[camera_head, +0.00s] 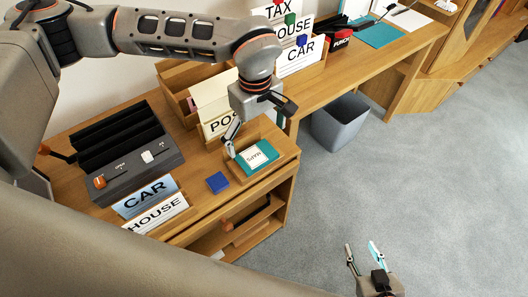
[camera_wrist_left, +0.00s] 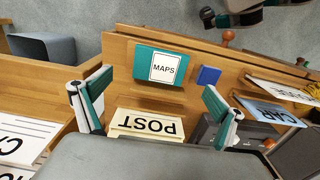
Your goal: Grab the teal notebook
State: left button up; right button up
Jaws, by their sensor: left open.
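The teal notebook (camera_head: 268,151), with a white MAPS label, sits on a small wooden holder (camera_head: 284,161) near the table's front edge. In the left wrist view the notebook (camera_wrist_left: 145,63) lies ahead, roughly between the fingers but beyond their tips. My left gripper (camera_head: 257,137) is open and empty, just above and behind the notebook; it also shows in the left wrist view (camera_wrist_left: 150,98). I see no contact with the notebook. My right gripper (camera_head: 362,249) is open and empty at the bottom of the head view, over the floor.
A blue block (camera_head: 217,182) lies left of the notebook. A POST card (camera_head: 217,124) stands behind it. CAR (camera_head: 146,197) and HOUSE (camera_head: 156,213) cards and a dark slotted device (camera_head: 127,165) stand to the left. A grey bin (camera_head: 341,124) is on the floor at right.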

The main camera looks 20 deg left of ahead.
aim_at(258, 157)
pick_arm(q)
notch_tip(258, 157, down, 7)
jog(key=shift+s+f, duration=0.1)
jog(key=shift+f, duration=0.05)
jog(key=shift+d, duration=0.1)
jog(key=c, duration=1.2)
